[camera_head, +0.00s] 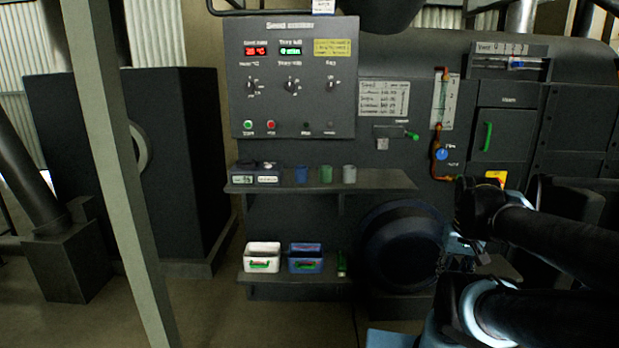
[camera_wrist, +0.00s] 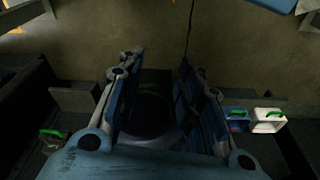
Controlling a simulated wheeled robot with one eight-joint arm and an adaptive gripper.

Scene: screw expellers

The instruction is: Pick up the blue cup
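I cannot make out the blue cup in the wrist view. My gripper (camera_wrist: 158,62) is open in the wrist view, its two blue finger pads apart with nothing between them. My gripper is partly hidden there by dark arm links.
The upper shelf (camera_head: 385,180) also holds two dark boxes (camera_head: 256,173) at its left end. On the lower shelf stand a white bin (camera_head: 262,258) and a blue bin (camera_head: 305,258). A slanted pale post (camera_head: 128,190) crosses the left. The control panel (camera_head: 290,100) rises above the shelf.

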